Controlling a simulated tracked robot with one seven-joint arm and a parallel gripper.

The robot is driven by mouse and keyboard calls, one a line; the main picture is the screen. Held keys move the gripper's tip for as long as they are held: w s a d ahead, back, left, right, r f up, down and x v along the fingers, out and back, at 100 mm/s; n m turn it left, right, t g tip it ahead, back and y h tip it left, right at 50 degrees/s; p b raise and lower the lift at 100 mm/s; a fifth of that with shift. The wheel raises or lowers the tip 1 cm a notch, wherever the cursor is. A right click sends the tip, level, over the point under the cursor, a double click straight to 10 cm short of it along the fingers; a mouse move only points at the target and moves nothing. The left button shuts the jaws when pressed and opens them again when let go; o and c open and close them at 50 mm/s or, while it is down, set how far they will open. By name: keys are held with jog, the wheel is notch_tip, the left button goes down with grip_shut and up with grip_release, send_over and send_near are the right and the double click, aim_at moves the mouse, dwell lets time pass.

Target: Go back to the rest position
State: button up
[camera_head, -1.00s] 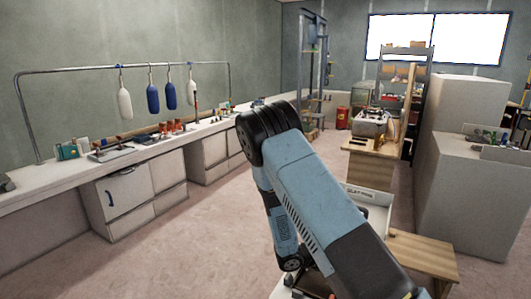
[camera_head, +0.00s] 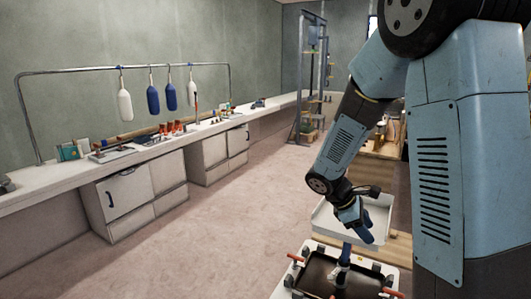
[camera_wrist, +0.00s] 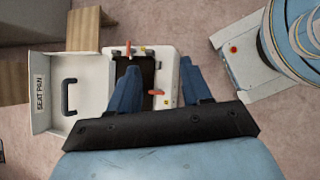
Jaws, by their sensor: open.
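My gripper (camera_wrist: 158,88) is open in the wrist view, its two blue fingers apart with nothing held between them. It points down over a white fixture with a dark tray (camera_wrist: 147,72) and orange-red clamp handles. In the head view my gripper (camera_head: 346,258) hangs at the end of my blue arm, over the same fixture (camera_head: 348,276). Whether the fingertips touch the fixture cannot be told. My upper arm fills the right side of the head view and hides much of the room behind it.
A white open box labelled "SEAT PAN" (camera_wrist: 55,95) stands beside the fixture; it shows behind my gripper in the head view (camera_head: 377,220). A long white workbench (camera_head: 150,150) runs along the left wall, with fenders (camera_head: 153,98) hanging above. The floor between is clear.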

jog(key=s+a+r+m+t+y, duration=0.2)
jog(key=s+r+m+t+y, duration=0.1)
jog(key=s+r+m, duration=0.4)
jog(key=s+a+r+m+t+y, duration=0.2)
jog(key=s+r+m, duration=0.4)
jog(key=s+r, duration=0.6)
jog(key=shift+a+r+m+t+y, duration=0.25)
jog(key=shift+m+t+y, duration=0.25)
jog(key=shift+y, duration=0.8)
jog(key=shift+w+d, duration=0.1)
dwell(0.4)
